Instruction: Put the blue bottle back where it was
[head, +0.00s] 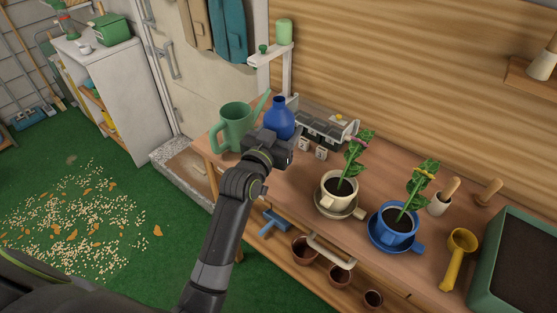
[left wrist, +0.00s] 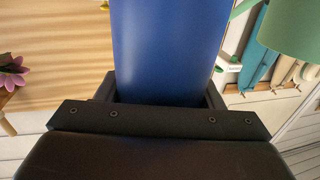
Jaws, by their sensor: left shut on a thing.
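The blue bottle (head: 279,120), with a round body and a narrow neck, is at the back left of the wooden workbench (head: 290,185), just right of the green watering can (head: 236,125). My left gripper (head: 277,143) is shut on the bottle from the front. In the left wrist view the bottle's smooth blue side (left wrist: 170,45) fills the space between the fingers. The gripper hides the bottle's base in the head view, so I cannot tell whether it touches the bench. My right gripper is not in view.
A toolbox-like grey item (head: 325,130) stands right of the bottle. Farther right are a cream potted plant (head: 335,203), a blue potted plant (head: 393,238), a yellow scoop (head: 459,255) and a green tray (head: 485,275). A small white shelf (head: 270,57) is behind the bottle.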

